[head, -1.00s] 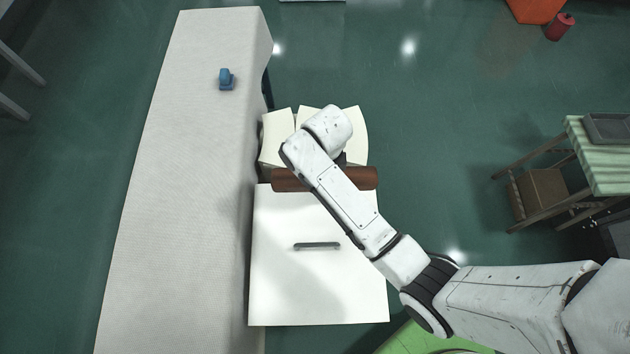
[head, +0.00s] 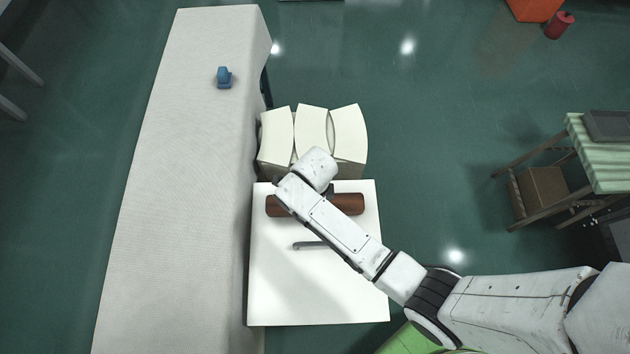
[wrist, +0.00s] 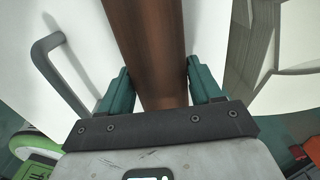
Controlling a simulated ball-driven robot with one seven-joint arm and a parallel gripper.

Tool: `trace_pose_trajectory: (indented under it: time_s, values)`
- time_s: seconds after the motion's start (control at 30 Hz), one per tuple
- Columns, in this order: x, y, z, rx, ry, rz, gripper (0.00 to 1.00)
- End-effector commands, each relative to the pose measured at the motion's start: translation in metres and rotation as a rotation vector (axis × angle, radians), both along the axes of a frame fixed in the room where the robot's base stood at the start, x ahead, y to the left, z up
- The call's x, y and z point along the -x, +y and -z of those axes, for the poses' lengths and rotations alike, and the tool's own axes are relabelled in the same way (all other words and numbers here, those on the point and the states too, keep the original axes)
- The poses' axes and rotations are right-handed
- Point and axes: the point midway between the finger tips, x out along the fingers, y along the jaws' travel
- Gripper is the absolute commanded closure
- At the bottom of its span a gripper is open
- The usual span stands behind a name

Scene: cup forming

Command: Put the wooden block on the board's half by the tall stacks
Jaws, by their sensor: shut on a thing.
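The wooden block (head: 350,204) is a long dark brown bar, lying crosswise over the white board (head: 290,300) in the head view. It is over the board's far half, between the tall stacks and the grey handle-like bar (head: 305,245) at the board's middle. My gripper (wrist: 157,85) is shut on the block (wrist: 150,35), with a green finger on each side of it. In the head view my arm hides the gripper and the block's middle. I cannot tell whether the block touches the board. The cream tall stacks (head: 313,125) stand just beyond the board's far edge.
A long pale table (head: 180,180) runs along the left side of the board, with a small blue object (head: 224,77) on it. A side table with a green striped cloth (head: 595,160) stands far right. The board's near half is bare apart from my arm above.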

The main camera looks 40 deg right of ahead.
Motion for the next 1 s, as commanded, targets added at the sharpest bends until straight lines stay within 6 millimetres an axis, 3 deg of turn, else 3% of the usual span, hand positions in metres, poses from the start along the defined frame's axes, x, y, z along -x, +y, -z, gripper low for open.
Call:
trace_pose_trajectory:
  time_s: [0.2, 0.23, 0.47, 0.77, 1.0]
  values:
    - [-0.001, 0.000, 0.003, 0.001, -0.001, 0.000, 0.91]
    - [0.000, 0.000, 0.003, 0.000, 0.000, 0.000, 0.33]
    - [0.000, 0.000, 0.002, -0.001, 0.001, 0.000, 0.11]
    - [0.000, 0.000, -0.001, 0.000, 0.000, 0.000, 0.10]
    - [0.000, 0.000, -0.035, 0.000, -0.003, 0.000, 0.10]
